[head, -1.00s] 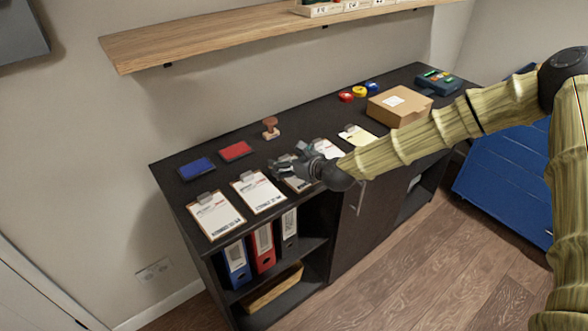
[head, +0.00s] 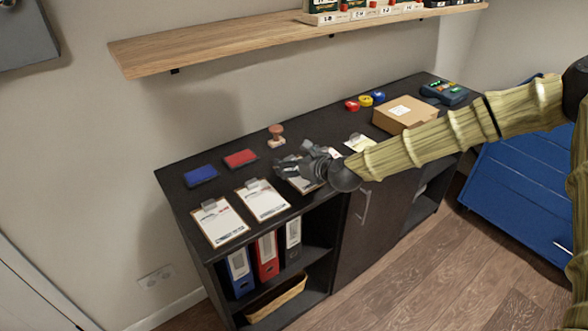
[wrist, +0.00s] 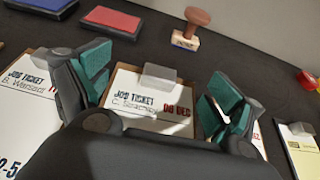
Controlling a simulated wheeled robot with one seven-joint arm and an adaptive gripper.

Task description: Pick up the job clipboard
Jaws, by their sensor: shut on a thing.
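The job clipboard (wrist: 145,105) has a white "JOB TICKET" sheet, a grey clip at its far edge and dark red print. In the wrist view it lies between the two green-padded fingers of my gripper (wrist: 157,88), which are shut across its width. In the head view my gripper (head: 290,168) is low over the cabinet top, and only part of this clipboard (head: 302,186) shows beneath it. The near part of the sheet is hidden by the gripper in the wrist view. I cannot tell whether the board is clear of the surface.
Two similar clipboards (head: 219,222) (head: 262,200) lie to the left on the dark cabinet (head: 190,228). Others lie to the right, partly behind my arm. A blue pad (head: 201,175), a red pad (head: 240,158) and a stamp (head: 276,136) stand behind. A cardboard box (head: 404,115) is farther right.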

